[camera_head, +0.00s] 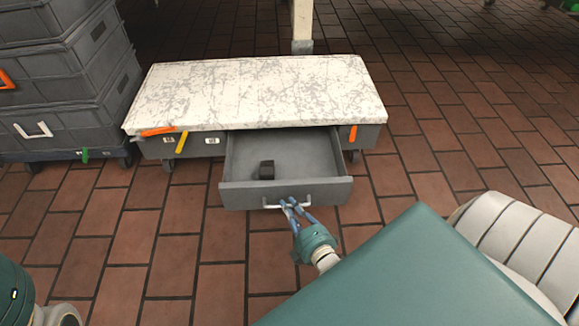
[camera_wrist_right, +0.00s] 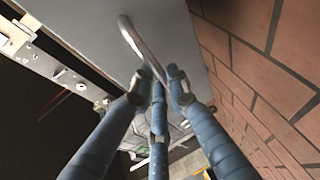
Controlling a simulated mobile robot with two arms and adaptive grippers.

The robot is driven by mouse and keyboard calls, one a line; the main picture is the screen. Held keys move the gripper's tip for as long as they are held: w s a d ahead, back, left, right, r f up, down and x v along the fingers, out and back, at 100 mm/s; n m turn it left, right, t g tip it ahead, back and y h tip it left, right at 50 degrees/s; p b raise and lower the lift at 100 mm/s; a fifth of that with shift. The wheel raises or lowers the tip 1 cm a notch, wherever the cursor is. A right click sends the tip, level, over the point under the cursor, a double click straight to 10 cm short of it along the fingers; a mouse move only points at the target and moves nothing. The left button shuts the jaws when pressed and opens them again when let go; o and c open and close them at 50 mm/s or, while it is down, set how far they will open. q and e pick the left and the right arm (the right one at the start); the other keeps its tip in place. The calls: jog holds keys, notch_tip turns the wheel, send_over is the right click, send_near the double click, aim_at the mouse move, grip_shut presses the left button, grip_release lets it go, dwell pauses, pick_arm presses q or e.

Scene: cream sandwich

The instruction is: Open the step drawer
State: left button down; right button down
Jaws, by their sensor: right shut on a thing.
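The step is a low grey unit with a worn white top (camera_head: 255,92). Its grey drawer (camera_head: 290,195) is pulled out toward me, and its inside shows. In the right wrist view, the fingers (camera_wrist_right: 158,85) close around one end of the handle (camera_wrist_right: 130,38). My left gripper is not in view; only part of my left arm shows at the lower left.
Stacked grey crates (camera_head: 60,80) stand left of the step. Orange and yellow handles or clips (camera_head: 181,142) show along the step's front edge. A post (camera_head: 302,25) stands behind it. The brick-tiled floor (camera_head: 170,240) in front of the drawer is clear on the left.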

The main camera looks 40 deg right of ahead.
jog(key=shift+s, duration=0.1)
jog(key=c, duration=1.7)
grip_release()
jog(key=shift+o, duration=0.2)
jog(key=shift+r, duration=0.15)
jog(key=o, duration=0.7)
jog(key=r, duration=1)
jog(key=shift+w+d, duration=0.2)
jog(key=shift+w, duration=0.05)
jog(key=shift+s+a+r, duration=0.1)
jog(key=shift+s+r, duration=0.05)
jog(key=shift+r, duration=0.05)
jog(key=c, duration=0.7)
jog(key=shift+f, duration=0.25)
jog(key=shift+s+f, duration=0.1)
